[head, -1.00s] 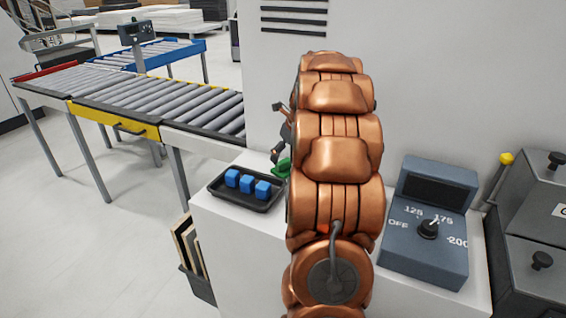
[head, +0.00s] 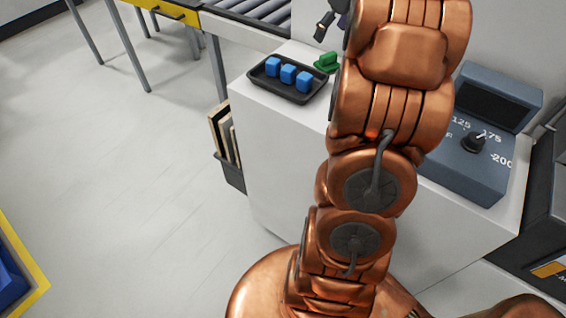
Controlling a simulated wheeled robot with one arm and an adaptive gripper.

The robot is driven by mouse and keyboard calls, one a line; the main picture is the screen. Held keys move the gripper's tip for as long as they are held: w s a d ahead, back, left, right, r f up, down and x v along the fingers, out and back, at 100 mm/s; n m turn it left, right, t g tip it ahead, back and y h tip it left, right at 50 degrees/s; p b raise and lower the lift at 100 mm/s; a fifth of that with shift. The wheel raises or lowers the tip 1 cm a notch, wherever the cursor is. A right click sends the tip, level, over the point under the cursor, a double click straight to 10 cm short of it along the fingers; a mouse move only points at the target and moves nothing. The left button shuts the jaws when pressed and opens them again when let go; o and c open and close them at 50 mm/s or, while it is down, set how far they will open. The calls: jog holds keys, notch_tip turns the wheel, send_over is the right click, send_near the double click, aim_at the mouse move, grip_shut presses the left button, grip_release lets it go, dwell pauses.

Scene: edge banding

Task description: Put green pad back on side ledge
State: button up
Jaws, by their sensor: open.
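The green pad (head: 327,62) lies on the white ledge (head: 262,115), just right of a black tray and close to my arm. It has a raised green part on a flat base. My gripper (head: 323,27) shows only in part at the top of the head view, above and behind the pad and apart from it. It is open, and I see nothing held in it. My copper arm hides the rest of the gripper and part of the ledge.
The black tray (head: 253,76) holds blue blocks (head: 288,74). A blue-grey control box with a dial (head: 474,141) stands on the right. Boards (head: 223,135) stand in a holder on the ledge's left side. A roller conveyor (head: 250,10) is behind.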

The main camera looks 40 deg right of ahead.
jog(key=s+a+f+n+g+y, duration=0.1)
jog(key=s+a+f+n, duration=0.15)
jog(key=a+n, duration=0.75)
jog(key=s+a+f+n+g, duration=0.15)
jog(key=s+a+n, duration=0.35)
jog(key=a, duration=0.9)
jog(key=s+a+f+n+g, duration=0.1)
jog(key=s+a+f+n, duration=0.2)
jog(key=s+a+n, duration=0.3)
jog(key=s+a+f+n+g, duration=0.2)
jog(key=s+a+f+n, duration=0.2)
jog(key=s+n, duration=0.9)
jog(key=a+n, duration=0.1)
jog(key=a, duration=0.2)
jog(key=shift+s+a+h, duration=0.15)
jog(key=shift+a+h, duration=0.1)
jog(key=shift+h, duration=0.15)
jog(key=shift+g, duration=0.25)
